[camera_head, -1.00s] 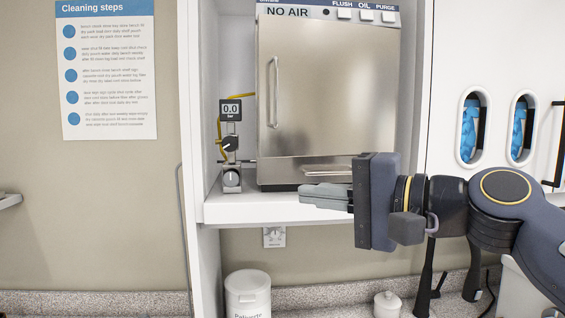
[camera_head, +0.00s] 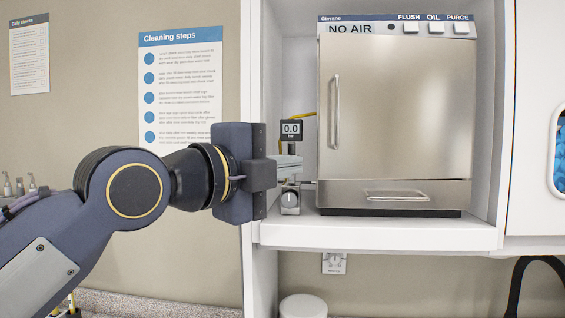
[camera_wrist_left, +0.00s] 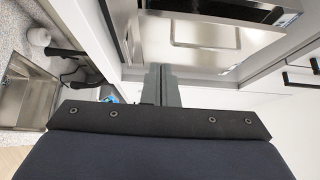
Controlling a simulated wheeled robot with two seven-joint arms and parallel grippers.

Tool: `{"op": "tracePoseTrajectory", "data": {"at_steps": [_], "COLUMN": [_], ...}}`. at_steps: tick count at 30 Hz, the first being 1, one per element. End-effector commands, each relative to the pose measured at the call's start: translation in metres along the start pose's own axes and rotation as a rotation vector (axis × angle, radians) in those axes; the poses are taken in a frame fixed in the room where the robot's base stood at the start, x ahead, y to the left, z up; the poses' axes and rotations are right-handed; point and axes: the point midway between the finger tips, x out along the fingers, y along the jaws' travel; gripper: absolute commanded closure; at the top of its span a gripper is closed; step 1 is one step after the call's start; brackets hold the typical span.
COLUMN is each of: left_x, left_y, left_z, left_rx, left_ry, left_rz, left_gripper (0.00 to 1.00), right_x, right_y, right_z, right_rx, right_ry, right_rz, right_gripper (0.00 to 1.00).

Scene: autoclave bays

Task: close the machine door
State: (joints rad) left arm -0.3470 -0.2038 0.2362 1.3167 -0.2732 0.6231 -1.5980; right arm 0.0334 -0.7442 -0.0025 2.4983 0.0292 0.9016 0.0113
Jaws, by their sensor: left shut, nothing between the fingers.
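The machine is a steel box with a NO AIR panel (camera_head: 362,29) on top, standing on a white shelf in a bay. Its door (camera_head: 395,105) is a brushed steel panel with a vertical bar handle (camera_head: 336,112) on its left side. My left gripper (camera_head: 289,166) is shut and empty, pointing right, left of the machine and in front of the gauge. Its fingers (camera_wrist_left: 161,85) also show in the left wrist view, near the steel front. My right gripper is out of view.
A gauge reading 0.0 (camera_head: 291,129) and a knob (camera_head: 290,199) stand left of the machine. A drawer-like lower panel with a handle (camera_head: 397,196) lies below the door. The white shelf edge (camera_head: 380,235) runs below. The wrist view shows a sink (camera_wrist_left: 25,92).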

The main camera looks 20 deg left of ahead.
Motion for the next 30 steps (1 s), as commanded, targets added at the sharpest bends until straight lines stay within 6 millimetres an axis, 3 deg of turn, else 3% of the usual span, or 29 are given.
{"op": "tracePoseTrajectory", "data": {"at_steps": [9, 12, 19, 30], "left_x": [0.07, 0.08, 0.094, 0.095], "left_y": [-0.002, -0.002, 0.0, 0.001], "left_z": [0.0, 0.013, 0.027, 0.029], "left_rx": [-0.003, -0.005, -0.003, -0.003], "left_ry": [0.001, -0.003, -0.001, 0.0], "left_rz": [0.005, 0.003, 0.001, 0.001], "left_gripper": [1.0, 1.0, 1.0, 1.0], "right_x": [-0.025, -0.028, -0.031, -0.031], "right_y": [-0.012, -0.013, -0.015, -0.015], "right_z": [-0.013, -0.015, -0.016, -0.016], "right_rx": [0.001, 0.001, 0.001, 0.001], "right_ry": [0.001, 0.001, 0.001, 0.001], "right_rz": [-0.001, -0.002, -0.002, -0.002], "right_gripper": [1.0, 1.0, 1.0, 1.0]}}
